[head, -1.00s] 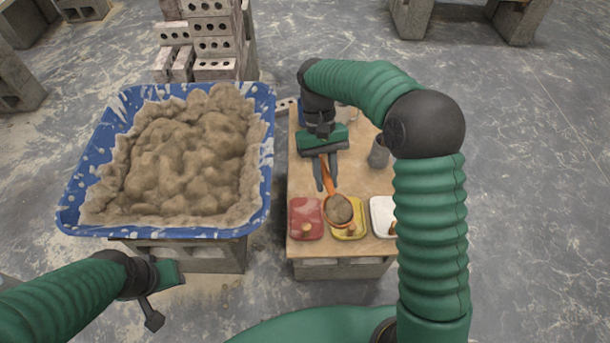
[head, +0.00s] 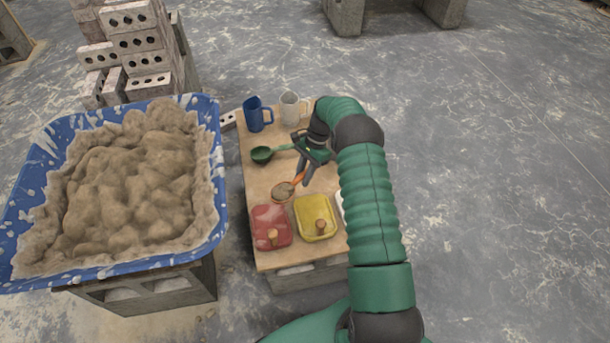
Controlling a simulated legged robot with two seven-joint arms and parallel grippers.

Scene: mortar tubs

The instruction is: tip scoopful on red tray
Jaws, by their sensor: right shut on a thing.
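My right gripper (head: 304,168) is shut on the orange handle of a scoop (head: 298,179). The scoop's bowl holds a brown load (head: 283,190) and looks level. It is above the wooden table, just behind the red tray and left of the gripper. The red tray (head: 265,215) lies at the table's front left, with a small tan knob-like piece near its front edge. The yellow tray (head: 311,208) lies right of it with a similar piece. A white tray (head: 340,204) is mostly hidden by my right arm. My left gripper is out of view.
A green ladle (head: 262,155) lies behind the scoop, near the gripper. A blue mug (head: 254,115) and a pale mug (head: 289,107) stand at the table's back. A blue tub (head: 217,190) full of mortar stands left, with stacked blocks (head: 137,43) behind.

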